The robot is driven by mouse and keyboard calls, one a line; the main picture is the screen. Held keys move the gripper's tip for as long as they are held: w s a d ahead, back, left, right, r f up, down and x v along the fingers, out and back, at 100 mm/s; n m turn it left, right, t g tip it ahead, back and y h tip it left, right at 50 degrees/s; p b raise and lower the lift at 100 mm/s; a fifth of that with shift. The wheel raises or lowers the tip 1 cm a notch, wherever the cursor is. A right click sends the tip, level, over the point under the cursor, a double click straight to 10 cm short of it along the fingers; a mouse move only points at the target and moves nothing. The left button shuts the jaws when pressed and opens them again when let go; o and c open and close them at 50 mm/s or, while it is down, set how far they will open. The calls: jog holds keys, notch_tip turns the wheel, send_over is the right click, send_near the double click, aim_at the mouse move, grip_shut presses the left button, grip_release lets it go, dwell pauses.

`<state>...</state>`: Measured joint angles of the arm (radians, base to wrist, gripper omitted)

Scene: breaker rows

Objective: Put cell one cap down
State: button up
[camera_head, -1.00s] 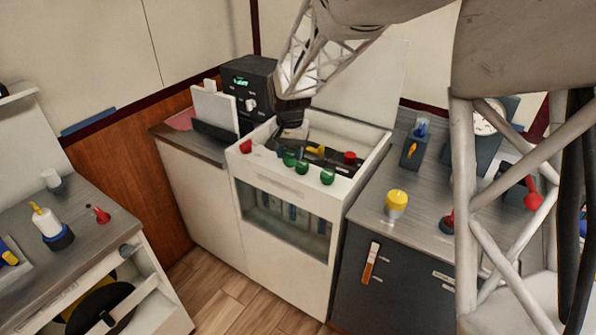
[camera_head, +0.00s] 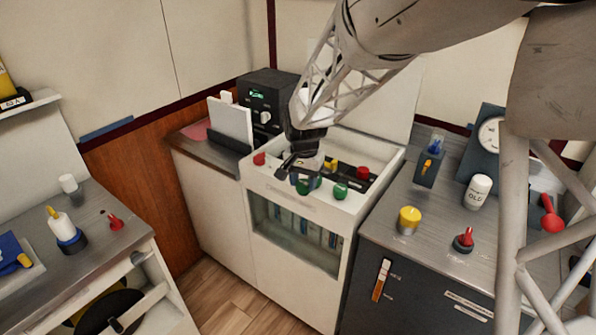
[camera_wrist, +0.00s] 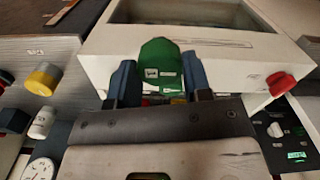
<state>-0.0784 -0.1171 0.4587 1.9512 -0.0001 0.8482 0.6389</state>
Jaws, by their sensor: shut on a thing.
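My gripper (camera_wrist: 160,85) is shut on a green cap (camera_wrist: 160,66), which sits between its two blue fingers in the wrist view. The label on this cap is too small to read. In the head view my gripper (camera_head: 301,172) is over the front edge of the white cabinet (camera_head: 268,182). A green cap (camera_head: 303,187) shows just below the fingers there, and another green cap (camera_head: 340,191) stands on the cabinet's front edge to the right. The cell openings are largely hidden behind my gripper.
Red caps stand on the cabinet at left (camera_head: 259,158) and right (camera_head: 362,173), with a yellow piece (camera_head: 333,164) in its dark recess. The right counter holds a yellow-topped jar (camera_head: 409,220), a red-knobbed piece (camera_head: 464,240) and a white jar (camera_head: 478,192) marked OLD.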

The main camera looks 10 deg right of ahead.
jog(key=w, duration=0.5)
jog(key=w+f, duration=0.1)
jog(key=w, duration=0.4)
jog(key=w+a, duration=0.1)
jog(key=w, duration=0.4)
jog(key=shift+f, duration=0.25)
jog(key=shift+f, duration=0.1)
jog(key=shift+f, duration=1.65)
jog(key=shift+f, duration=0.15)
jog(key=o, duration=0.9)
jog(key=shift+r, duration=6.15)
